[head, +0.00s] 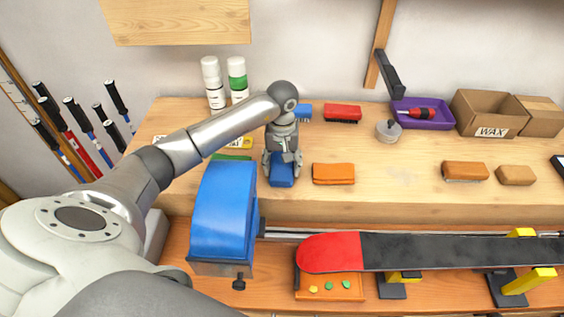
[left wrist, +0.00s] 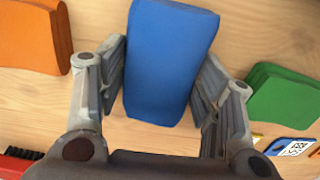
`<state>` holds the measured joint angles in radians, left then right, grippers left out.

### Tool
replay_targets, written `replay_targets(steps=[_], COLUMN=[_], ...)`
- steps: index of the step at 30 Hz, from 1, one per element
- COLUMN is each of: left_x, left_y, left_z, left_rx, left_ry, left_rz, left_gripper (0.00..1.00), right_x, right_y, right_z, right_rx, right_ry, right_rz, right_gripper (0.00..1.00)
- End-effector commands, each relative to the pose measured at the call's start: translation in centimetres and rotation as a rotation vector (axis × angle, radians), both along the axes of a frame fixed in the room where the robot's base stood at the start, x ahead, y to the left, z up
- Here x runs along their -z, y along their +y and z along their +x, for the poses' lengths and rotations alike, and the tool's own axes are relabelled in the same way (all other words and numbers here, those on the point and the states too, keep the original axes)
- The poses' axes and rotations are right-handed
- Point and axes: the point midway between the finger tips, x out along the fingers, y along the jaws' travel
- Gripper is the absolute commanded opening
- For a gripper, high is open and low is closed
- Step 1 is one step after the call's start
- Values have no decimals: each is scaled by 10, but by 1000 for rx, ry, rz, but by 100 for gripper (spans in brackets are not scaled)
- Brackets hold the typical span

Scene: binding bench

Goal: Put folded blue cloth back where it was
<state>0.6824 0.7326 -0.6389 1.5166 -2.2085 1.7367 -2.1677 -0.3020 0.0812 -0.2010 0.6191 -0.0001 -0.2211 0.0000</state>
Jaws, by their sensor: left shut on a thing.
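The folded blue cloth (head: 282,174) is on or just above the wooden bench, between a folded orange cloth (head: 333,174) and a folded green cloth (head: 232,157). My left gripper (head: 283,165) points down with its fingers on either side of the blue cloth and is shut on it. In the left wrist view the blue cloth (left wrist: 168,60) sits between the two fingers, with the orange cloth (left wrist: 35,35) to the left and the green cloth (left wrist: 285,97) to the right. I cannot tell whether the blue cloth touches the bench. My right gripper is not in view.
A red brush (head: 342,112) and a blue brush (head: 304,112) lie behind. Two bottles (head: 212,84) stand at the back left. A purple tray (head: 440,118), a wax box (head: 489,112) and brown blocks (head: 465,171) are on the right. A ski or board (head: 440,251) lies in front, lower down.

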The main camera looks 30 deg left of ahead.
Motion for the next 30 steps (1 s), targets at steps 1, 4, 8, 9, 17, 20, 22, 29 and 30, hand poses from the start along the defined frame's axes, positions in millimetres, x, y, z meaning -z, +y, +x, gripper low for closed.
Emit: replay_targets(steps=[1,4,8,9,17,20,22,29,30], left_x=[0,3,2,2,2,1,-1,-30,-38], left_y=[0,0,0,0,0,0,0,0,1], left_z=[0,0,0,0,0,0,0,2,2], left_rx=[0,0,0,0,0,0,0,1,0], left_ry=[0,0,-1,-1,0,0,0,-8,-8], left_rz=[0,1,1,1,0,0,0,1,2], left_gripper=[38,38,73,78,82,82,82,82,82], right_x=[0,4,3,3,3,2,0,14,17], right_y=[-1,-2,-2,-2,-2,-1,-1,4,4], right_z=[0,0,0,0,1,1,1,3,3], right_rx=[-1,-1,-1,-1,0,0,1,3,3], right_ry=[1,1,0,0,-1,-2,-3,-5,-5], right_rz=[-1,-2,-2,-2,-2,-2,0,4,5], right_gripper=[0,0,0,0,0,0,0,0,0])
